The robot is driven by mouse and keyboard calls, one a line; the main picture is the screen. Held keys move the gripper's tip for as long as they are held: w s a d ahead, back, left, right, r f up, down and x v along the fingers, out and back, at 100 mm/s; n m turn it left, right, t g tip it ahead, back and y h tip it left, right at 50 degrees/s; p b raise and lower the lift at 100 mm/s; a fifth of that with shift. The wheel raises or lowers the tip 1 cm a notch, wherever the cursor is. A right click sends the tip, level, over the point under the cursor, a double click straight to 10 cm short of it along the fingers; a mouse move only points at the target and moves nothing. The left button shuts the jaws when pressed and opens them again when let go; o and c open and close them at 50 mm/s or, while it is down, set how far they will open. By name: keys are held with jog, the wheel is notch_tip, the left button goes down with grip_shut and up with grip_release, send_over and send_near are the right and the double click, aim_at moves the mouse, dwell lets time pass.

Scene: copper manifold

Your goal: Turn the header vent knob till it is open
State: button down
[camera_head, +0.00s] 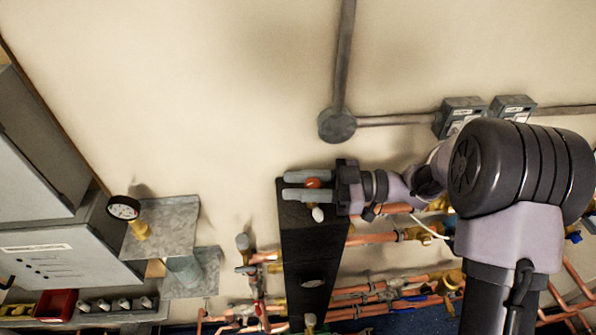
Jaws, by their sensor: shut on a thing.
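My gripper (306,187) reaches in from the right, its two grey fingers pointing left over the top of a tall black panel (317,250). The fingers are shut on a small orange-red knob (313,183), which shows between them. I take this to be the header vent knob; no label on it can be read. Its turned position cannot be told, as the fingers partly cover it. A small white knob (318,214) sits just below the lower finger, apart from it.
Copper pipes (372,239) with brass fittings run right of and below the panel. A pressure gauge (124,208) and grey brackets (166,228) stand at left, beside grey cabinets (60,240). Conduit boxes (461,112) are at upper right. The wall above is mostly bare.

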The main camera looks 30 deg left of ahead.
jog(key=shift+r+n+g+h+p, duration=0.3)
jog(key=shift+g+p, duration=0.1)
jog(key=shift+s+f+g, duration=0.15)
jog(key=shift+f+g, duration=0.15)
jog(key=c, duration=1.1)
grip_release()
jog(key=shift+d, duration=0.1)
jog(key=shift+o, duration=0.2)
jog(key=v, duration=1.2)
jog(key=shift+p, duration=0.35)
jog(key=shift+r, duration=0.1)
